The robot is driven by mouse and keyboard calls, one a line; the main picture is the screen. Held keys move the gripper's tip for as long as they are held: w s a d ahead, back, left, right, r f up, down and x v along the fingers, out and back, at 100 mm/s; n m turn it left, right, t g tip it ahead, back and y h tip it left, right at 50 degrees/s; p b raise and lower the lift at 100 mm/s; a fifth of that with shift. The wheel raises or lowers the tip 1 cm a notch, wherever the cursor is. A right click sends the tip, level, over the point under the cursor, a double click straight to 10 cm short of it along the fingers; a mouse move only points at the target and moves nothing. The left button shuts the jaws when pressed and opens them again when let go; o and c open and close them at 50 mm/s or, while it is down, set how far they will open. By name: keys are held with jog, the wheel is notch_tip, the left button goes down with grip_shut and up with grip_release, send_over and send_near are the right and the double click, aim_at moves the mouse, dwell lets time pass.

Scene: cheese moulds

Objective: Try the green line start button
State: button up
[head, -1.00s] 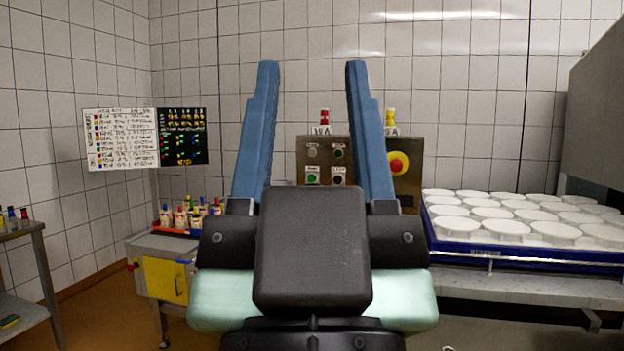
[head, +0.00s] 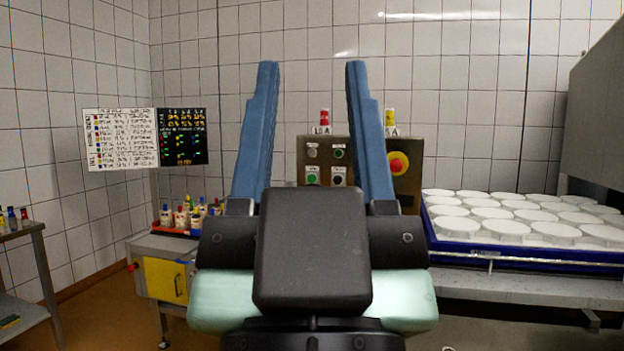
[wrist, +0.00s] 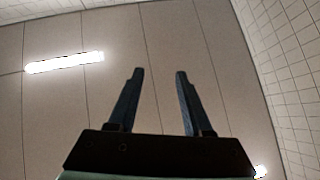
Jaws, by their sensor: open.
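The green start button (head: 313,179) sits at the lower left of a brown control panel (head: 372,150) on the back wall side. A dark button with a pale surround (head: 339,178) is beside it, and a smaller dark green one (head: 338,154) is above that. A red mushroom button on yellow (head: 398,163) is at the panel's right. My gripper (head: 311,66) is open and empty, fingers pointing up, in front of the panel in the head view; its right finger covers part of the panel. In the wrist view my gripper (wrist: 158,72) is open against the ceiling.
A blue tray (head: 520,254) of white round moulds stands on a bench at right. A cart (head: 160,248) with several bottles is at left. Red (head: 324,116) and yellow (head: 390,117) lamps top the panel. A chart board (head: 120,138) and dark display (head: 182,137) are at left.

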jog(key=shift+c, duration=0.2)
grip_shut()
dwell(1.7)
